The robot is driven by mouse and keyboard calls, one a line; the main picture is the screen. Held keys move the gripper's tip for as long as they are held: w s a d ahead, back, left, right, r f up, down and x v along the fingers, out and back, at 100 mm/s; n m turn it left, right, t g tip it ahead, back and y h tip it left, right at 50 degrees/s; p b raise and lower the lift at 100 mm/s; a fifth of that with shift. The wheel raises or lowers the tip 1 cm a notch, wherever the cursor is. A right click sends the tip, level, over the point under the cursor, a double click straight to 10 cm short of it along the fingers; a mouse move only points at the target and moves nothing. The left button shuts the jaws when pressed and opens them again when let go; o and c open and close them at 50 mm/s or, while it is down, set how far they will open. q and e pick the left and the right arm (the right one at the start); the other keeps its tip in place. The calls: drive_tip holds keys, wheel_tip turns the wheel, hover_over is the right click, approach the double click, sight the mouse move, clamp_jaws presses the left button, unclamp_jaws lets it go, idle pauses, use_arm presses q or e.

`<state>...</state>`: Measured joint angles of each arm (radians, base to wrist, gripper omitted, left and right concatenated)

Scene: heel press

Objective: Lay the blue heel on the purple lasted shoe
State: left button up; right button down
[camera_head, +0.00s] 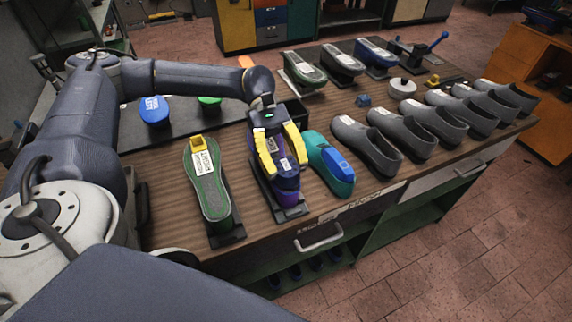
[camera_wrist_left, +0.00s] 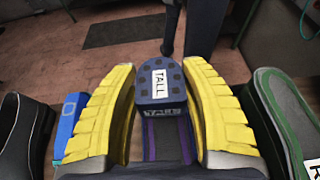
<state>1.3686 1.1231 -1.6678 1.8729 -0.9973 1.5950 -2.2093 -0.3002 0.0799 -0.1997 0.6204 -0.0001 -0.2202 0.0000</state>
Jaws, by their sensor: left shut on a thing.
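My left gripper (camera_head: 286,168) has its yellow fingers over the purple lasted shoe (camera_head: 286,198), which sits on a dark stand near the table's front edge. The fingers are shut on a dark blue heel (camera_wrist_left: 160,82) with white TALL labels on its top and front. In the left wrist view this heel is between the fingertips, over the purple-edged shoe (camera_wrist_left: 148,135). Whether the heel touches the shoe cannot be told. My right gripper is not in view.
A green shoe (camera_head: 209,185) with a yellow piece stands left of the purple one. A teal shoe (camera_head: 318,155) with a blue piece stands close right. Grey shoes (camera_head: 365,143) line the right. Brighter blue (camera_head: 154,110) and green (camera_head: 210,102) pieces lie on a black mat behind.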

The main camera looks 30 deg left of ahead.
use_arm(q)
drive_tip(key=shift+f, duration=0.7)
idle(0.5)
drive_tip(key=o, duration=1.3)
drive_tip(key=v, duration=1.2)
drive_tip(key=shift+r, duration=0.15)
